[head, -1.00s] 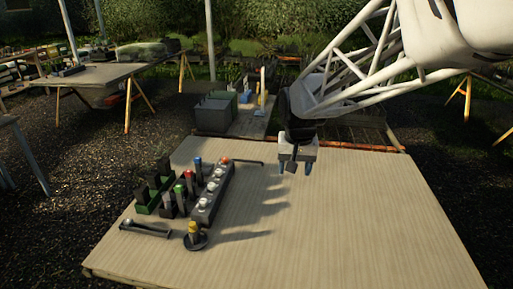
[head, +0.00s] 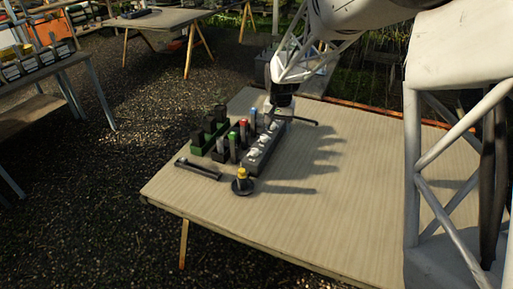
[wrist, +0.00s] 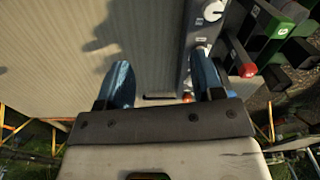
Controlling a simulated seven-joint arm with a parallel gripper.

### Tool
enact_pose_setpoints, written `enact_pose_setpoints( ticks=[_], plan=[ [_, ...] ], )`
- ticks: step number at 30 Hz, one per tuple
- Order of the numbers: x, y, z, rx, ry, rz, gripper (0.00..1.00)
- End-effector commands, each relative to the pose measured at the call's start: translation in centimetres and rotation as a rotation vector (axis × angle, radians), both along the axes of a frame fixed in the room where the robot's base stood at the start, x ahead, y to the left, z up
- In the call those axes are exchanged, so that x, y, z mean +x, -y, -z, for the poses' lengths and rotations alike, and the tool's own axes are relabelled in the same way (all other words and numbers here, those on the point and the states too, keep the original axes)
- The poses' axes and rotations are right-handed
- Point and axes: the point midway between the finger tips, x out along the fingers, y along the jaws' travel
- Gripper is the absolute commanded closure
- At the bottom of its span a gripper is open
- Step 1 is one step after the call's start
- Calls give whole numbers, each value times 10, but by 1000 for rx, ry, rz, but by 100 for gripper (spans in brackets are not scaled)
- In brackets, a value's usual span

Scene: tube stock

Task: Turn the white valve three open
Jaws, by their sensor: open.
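A grey valve block (head: 279,137) with a row of white valves (head: 254,153) stands on the table. In the wrist view one white valve (wrist: 213,10) shows on the block (wrist: 190,45) near the top. Another pale knob is partly hidden by my right finger. I cannot tell which valve is number three. My gripper (wrist: 162,80) is open and empty, with its blue fingers spread. The right finger overlaps the block's edge in the view and the left is over bare table. In the head view my gripper (head: 270,109) is at the block's far end, its fingertips not clear.
Handles with green, red (head: 243,124) and blue (head: 253,114) tops stand left of the block. A green rack (head: 205,152) holds dark blocks. A grey bar (head: 198,168) and a yellow-topped piece on a black disc (head: 242,184) are nearer. The table's right side (head: 350,190) is clear.

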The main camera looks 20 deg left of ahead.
Motion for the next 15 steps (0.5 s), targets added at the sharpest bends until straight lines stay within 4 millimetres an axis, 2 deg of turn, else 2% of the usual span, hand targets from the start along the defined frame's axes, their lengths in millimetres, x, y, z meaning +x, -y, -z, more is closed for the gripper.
enact_pose_setpoints(
  ticks=[1, 6, 12, 15],
  plan=[
    [2, -15, 12, -3, -5, -7, 39],
    [8, -56, 41, -9, -16, -19, 39],
    [10, -87, 63, -14, -24, -26, 39],
    [11, -93, 69, -15, -26, -27, 39]
  ],
)
